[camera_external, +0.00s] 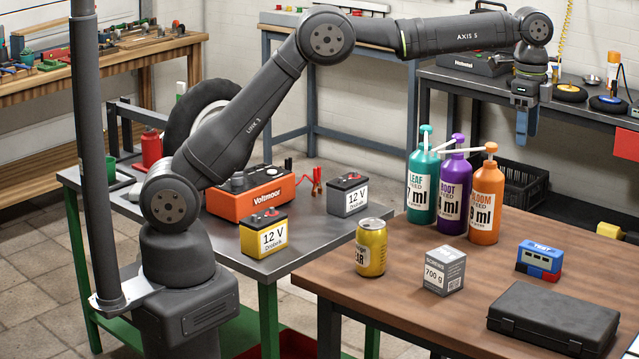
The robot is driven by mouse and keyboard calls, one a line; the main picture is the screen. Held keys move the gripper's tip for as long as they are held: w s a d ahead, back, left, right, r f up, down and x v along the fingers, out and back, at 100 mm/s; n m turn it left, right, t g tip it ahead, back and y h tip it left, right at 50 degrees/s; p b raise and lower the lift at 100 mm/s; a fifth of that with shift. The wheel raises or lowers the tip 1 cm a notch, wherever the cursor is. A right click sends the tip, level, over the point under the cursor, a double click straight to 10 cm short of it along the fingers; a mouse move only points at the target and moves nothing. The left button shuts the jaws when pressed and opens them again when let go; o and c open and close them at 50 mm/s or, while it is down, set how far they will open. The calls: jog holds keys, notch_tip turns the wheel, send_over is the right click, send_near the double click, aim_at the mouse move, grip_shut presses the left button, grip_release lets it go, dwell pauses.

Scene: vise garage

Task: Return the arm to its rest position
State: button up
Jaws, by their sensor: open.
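My arm (232,130) rises from its base at the lower left and reaches up, then out to the right. My gripper (524,128) hangs at the far end, pointing down, in the upper right of the view. It is open, with nothing seen between its fingers. It is in the air above and behind the brown table (400,290), apart from the bottles. The fingers are small here and seen nearly edge-on.
Teal (422,185), purple (453,195) and orange (487,205) pump bottles stand below my gripper. A yellow can (371,248), grey box (444,271), blue tester (539,258) and black case (553,318) share the table. Two 12 V batteries (264,235) (348,195) and an orange charger (252,194) stand left.

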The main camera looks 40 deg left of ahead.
jog(key=w+a+r+n, duration=0.1)
jog(key=w+a, duration=0.4)
jog(key=a, duration=0.7)
jog(key=shift+w+a+n, duration=0.25)
jog(key=shift+w+n, duration=0.1)
jog(key=shift+n, duration=0.45)
jog(key=shift+o, duration=0.2)
jog(key=shift+r, duration=0.1)
